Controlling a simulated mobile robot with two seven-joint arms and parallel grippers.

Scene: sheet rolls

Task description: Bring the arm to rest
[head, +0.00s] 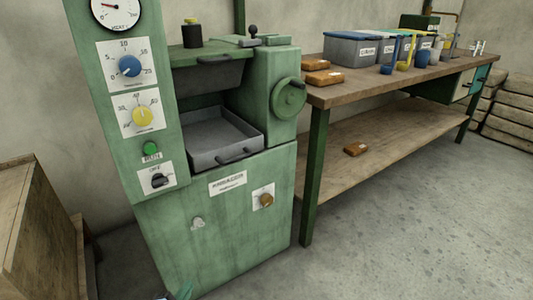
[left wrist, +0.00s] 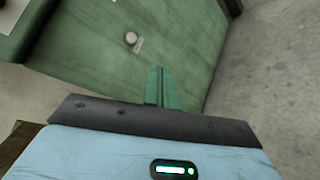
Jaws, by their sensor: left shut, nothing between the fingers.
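My left gripper shows in the left wrist view (left wrist: 160,75), with its green fingers together and nothing between them. In the head view only a small tip of my left gripper (head: 184,290) shows at the bottom edge, in front of the lower part of the green machine (head: 225,225). The machine's green front also fills the upper part of the left wrist view (left wrist: 100,40). The fingers look apart from it, but the exact gap is hard to tell. My right gripper is in neither view.
A grey tray (head: 215,146) sits in the machine's opening. A handwheel (head: 289,98) sticks out on its right side. A workbench (head: 400,84) with bins (head: 348,50) stands at right. A wooden crate (head: 30,235) stands at left. The floor (head: 400,220) at front right is clear.

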